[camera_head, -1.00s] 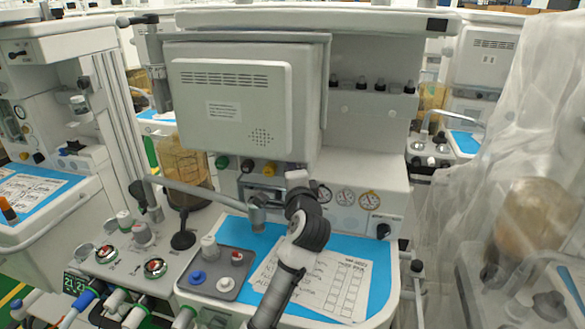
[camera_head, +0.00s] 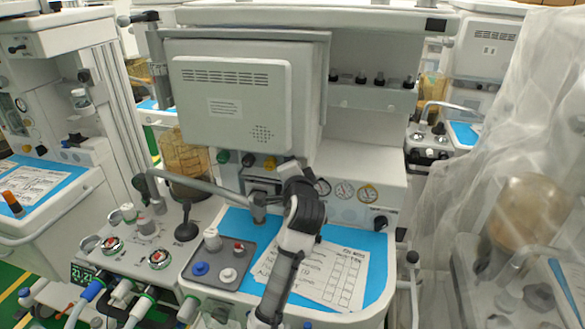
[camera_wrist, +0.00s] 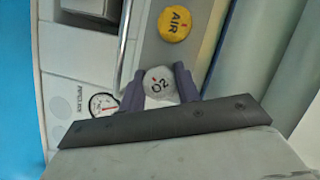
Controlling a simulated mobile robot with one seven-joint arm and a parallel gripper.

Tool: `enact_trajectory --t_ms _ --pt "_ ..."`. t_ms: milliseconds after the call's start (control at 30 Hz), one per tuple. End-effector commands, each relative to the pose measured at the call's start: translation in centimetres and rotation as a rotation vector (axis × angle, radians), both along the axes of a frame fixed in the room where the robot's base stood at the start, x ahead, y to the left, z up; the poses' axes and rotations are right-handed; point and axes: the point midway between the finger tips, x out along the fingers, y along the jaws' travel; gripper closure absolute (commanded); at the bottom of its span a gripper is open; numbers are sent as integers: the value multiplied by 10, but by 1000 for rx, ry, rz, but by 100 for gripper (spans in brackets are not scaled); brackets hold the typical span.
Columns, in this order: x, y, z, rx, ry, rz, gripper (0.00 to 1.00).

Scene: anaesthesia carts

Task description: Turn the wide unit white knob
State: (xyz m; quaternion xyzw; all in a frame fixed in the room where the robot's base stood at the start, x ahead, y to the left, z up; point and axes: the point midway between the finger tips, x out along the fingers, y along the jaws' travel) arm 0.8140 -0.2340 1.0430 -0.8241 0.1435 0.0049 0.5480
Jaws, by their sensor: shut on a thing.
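The white knob, marked O2, shows in the wrist view (camera_wrist: 160,86) on a grey panel strip. The two dark purple fingers of my gripper (camera_wrist: 158,88) stand on either side of it and are shut on it. In the head view my gripper (camera_head: 289,168) is at the knob row under the big screen of the wide unit (camera_head: 395,165). There the gripper hides the white knob.
A yellow AIR knob (camera_wrist: 174,24) sits close by on the same strip. Black (camera_head: 247,160) and green (camera_head: 222,157) knobs are farther left. A metal rail (camera_wrist: 123,45) and a gauge (camera_wrist: 103,104) are near the fingers.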

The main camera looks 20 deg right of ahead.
Motion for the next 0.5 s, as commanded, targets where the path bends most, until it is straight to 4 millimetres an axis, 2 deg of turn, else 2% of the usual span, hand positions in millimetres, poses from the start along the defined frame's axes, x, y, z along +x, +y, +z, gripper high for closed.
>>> enact_trajectory --t_ms 133,167,200,500 --pt "0 0 -2 1 3 1 90" --pt "0 0 -2 1 3 1 65" --pt "0 0 -2 1 3 1 60" --pt "-1 0 -1 1 1 -1 59"
